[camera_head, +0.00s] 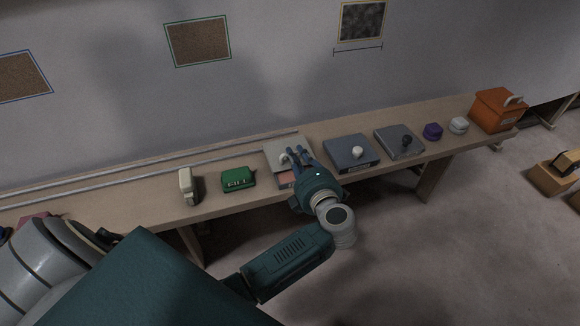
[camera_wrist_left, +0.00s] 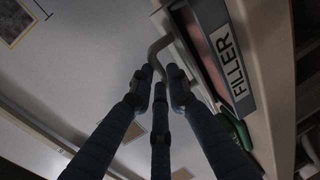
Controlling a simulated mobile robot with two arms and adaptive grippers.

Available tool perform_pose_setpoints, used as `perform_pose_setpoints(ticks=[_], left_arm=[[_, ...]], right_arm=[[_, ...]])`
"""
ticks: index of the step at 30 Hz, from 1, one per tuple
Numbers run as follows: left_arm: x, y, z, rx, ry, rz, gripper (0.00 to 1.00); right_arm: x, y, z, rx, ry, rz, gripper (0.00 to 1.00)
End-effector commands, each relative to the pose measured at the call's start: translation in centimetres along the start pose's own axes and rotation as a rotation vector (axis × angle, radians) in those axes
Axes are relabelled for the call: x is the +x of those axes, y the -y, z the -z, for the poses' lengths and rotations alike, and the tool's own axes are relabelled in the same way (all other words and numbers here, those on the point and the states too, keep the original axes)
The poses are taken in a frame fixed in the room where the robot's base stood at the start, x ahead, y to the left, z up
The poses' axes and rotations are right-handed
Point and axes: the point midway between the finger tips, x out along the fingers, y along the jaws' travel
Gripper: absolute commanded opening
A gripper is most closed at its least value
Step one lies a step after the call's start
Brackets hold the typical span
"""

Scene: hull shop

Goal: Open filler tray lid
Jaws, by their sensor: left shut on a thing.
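The filler tray shows in the left wrist view by its grey front wall with the FILLER label (camera_wrist_left: 231,65). In the head view its grey lid (camera_head: 278,147) sits on the bench, and a reddish strip (camera_head: 286,181) shows at the tray's front. The wrist view also shows reddish contents between lid and front wall, so the lid looks partly open. My left gripper (camera_head: 297,157) is at the lid; in the wrist view its dark fingers (camera_wrist_left: 163,88) are shut on the bent pale handle (camera_wrist_left: 157,47). My right gripper is not in view.
The bench (camera_head: 215,201) also holds a green box (camera_head: 238,178) and a beige item (camera_head: 187,184) left of the tray. Two grey flat trays (camera_head: 351,151) (camera_head: 400,142) stand to the right, then small purple and white items and an orange box (camera_head: 495,112). Long rods lie behind.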

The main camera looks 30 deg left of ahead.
Motion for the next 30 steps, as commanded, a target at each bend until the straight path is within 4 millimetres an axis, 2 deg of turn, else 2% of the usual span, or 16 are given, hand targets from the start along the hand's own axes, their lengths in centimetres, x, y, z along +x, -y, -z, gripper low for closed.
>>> perform_pose_setpoints(ticks=[1, 6, 12, 22, 23, 24, 30], left_arm=[[1.0, -0.4, -0.2, -0.001, -0.004, 0.001, 0.00], [4.4, -1.1, 0.0, 0.000, -0.008, 0.000, 0.00], [7.1, -1.5, 0.0, 0.000, -0.004, 0.001, 0.00], [7.4, -1.4, 0.0, 0.000, -0.002, 0.002, 0.00], [7.4, -1.4, 0.0, 0.000, -0.002, 0.002, 0.17], [7.4, -1.4, 0.0, 0.000, -0.002, 0.002, 0.24], [7.4, -1.4, 0.0, 0.000, -0.002, 0.002, 0.24]], right_arm=[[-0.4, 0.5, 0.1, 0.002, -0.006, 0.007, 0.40], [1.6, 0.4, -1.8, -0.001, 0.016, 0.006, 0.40], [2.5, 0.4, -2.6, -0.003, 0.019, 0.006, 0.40], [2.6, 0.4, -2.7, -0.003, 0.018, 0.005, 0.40], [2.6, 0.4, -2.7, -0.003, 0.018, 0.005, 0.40], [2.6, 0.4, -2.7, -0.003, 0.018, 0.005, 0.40], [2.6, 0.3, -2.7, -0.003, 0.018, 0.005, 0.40]])
